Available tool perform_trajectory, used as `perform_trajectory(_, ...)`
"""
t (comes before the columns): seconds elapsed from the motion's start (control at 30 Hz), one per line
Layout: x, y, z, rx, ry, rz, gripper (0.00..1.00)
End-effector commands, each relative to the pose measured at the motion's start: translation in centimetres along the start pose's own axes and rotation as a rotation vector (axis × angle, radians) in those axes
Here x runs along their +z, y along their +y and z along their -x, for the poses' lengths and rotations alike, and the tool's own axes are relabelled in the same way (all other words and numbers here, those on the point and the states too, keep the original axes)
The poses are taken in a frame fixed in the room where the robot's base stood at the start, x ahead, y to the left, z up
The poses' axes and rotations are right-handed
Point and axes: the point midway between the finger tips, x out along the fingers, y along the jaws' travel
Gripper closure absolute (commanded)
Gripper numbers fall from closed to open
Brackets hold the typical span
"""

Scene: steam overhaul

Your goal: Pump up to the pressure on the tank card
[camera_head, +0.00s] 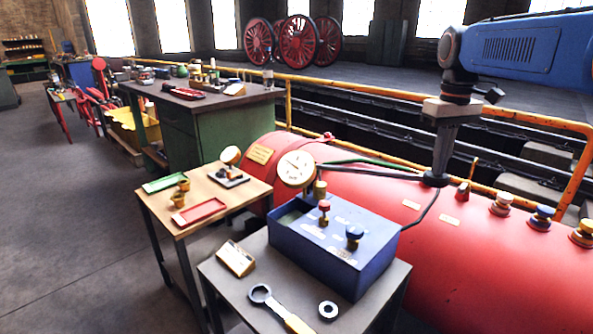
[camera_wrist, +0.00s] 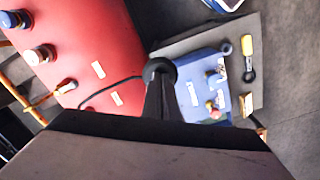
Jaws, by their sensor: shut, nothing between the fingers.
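The blue pump box (camera_head: 335,240) stands on the grey table, with a red knob (camera_head: 324,206) and a blue knob (camera_head: 354,232) on top. A round white gauge (camera_head: 296,168) stands at its back edge; its reading is too small to tell. The red tank (camera_head: 450,270) lies behind, with a yellowish card (camera_head: 262,154) at its left end; its writing is unreadable. My gripper (camera_head: 436,178) is shut and empty, pointing down above the tank, right of the box. In the wrist view its dark tips (camera_wrist: 160,70) appear beside the blue box (camera_wrist: 195,95).
A wrench (camera_head: 268,300), a ring (camera_head: 328,310) and a small card stand (camera_head: 236,258) are on the grey table. A black hose (camera_head: 370,170) passes close to my gripper. Several capped fittings (camera_head: 541,215) top the tank at right. A yellow rail (camera_head: 400,92) runs behind.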

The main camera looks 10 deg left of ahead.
Motion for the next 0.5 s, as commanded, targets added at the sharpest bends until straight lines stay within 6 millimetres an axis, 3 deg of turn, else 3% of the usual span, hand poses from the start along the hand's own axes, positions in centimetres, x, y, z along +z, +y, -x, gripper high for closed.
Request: perform_trajectory(0.5, 0.0, -0.1, -3.5, -0.002, -0.001, 0.0, 1.0)
